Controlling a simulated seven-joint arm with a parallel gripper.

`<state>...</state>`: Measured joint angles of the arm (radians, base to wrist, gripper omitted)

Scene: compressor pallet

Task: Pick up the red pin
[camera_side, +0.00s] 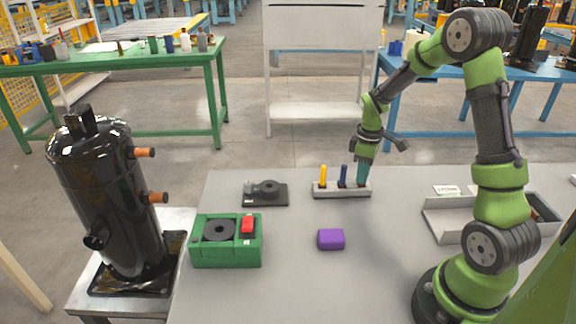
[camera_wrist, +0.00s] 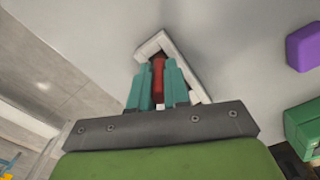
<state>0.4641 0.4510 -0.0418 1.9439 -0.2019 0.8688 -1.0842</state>
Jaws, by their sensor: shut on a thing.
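The red pin (camera_wrist: 158,80) stands between the teal fingers of my gripper (camera_wrist: 157,82) in the wrist view. The fingers are shut on it. In the side view my gripper (camera_side: 362,175) points down at the right end of the light grey pin rack (camera_side: 342,191), where the fingers hide most or all of the red pin. The rack also holds a yellow pin (camera_side: 323,176) and a dark blue pin (camera_side: 343,176), both upright. In the wrist view the rack (camera_wrist: 155,44) shows behind the fingers. I cannot tell whether the red pin's lower end is still in the rack.
A purple block (camera_side: 331,239) lies in front of the rack. A green case (camera_side: 226,255) with a red part on top and a small black device (camera_side: 265,193) stand to the left. A grey tray (camera_side: 440,223) is at the right. The table between is clear.

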